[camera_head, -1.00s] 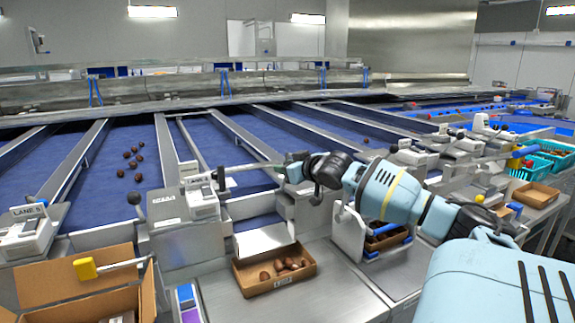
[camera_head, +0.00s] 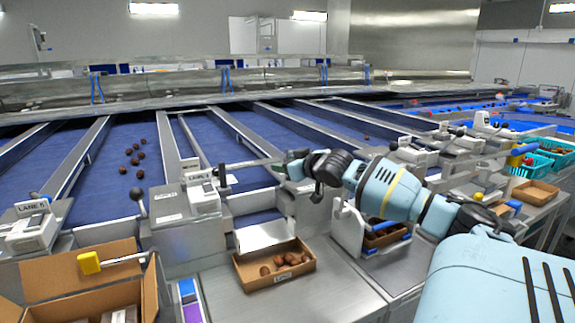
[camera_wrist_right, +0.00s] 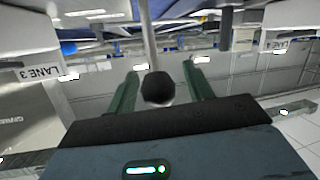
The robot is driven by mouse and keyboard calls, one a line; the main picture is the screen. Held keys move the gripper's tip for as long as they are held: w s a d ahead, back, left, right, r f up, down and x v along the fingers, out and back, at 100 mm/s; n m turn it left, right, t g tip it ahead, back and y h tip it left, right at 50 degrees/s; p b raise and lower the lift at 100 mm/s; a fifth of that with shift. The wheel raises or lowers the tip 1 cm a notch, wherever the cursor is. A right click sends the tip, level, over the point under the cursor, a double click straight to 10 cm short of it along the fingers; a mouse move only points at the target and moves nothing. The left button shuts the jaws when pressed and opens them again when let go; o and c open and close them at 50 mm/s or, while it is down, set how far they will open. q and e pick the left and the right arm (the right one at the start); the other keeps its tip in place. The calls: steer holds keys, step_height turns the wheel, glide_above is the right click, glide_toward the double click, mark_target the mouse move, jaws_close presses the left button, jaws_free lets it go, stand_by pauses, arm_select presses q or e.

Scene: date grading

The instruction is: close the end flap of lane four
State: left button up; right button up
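The housing labelled LANE 4 (camera_head: 203,192) stands at a lane's end in the head view. To its right, a pale sloping plate (camera_head: 263,235), apparently the end flap, lies above a carton; I cannot tell its exact position. A thin rod (camera_head: 250,163) runs from the housing towards my right gripper (camera_head: 285,172). In the right wrist view, a black ball knob (camera_wrist_right: 158,89) on a rod sits between the two green fingers of the right gripper (camera_wrist_right: 160,80). Gaps show on both sides, so the gripper is open around it. My left gripper is not in view.
An open carton (camera_head: 240,272) with several dates stands below the plate. Another black knob lever (camera_head: 137,194) rises left of the housing. A larger carton (camera_head: 150,290) is at lower left, with a yellow handle (camera_head: 88,262) above it. Teal crates (camera_head: 530,165) stand far right.

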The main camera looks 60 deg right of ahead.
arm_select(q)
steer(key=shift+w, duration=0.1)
arm_select(e)
step_height(320, 180, up, 4)
steer(key=shift+f, duration=0.1)
steer(key=shift+s+a+p, duration=0.8)
steer(key=shift+s+a, duration=0.05)
steer(key=shift+a, duration=0.15)
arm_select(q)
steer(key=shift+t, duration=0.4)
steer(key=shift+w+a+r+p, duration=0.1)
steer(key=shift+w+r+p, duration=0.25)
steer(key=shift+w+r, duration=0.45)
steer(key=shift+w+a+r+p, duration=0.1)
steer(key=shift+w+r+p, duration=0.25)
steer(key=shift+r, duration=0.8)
arm_select(e)
steer(key=s+a+r, duration=0.1)
steer(key=s+a, duration=0.7)
steer(key=a, duration=0.2)
steer(key=shift+s+a, duration=0.15)
steer(key=shift+s, duration=0.1)
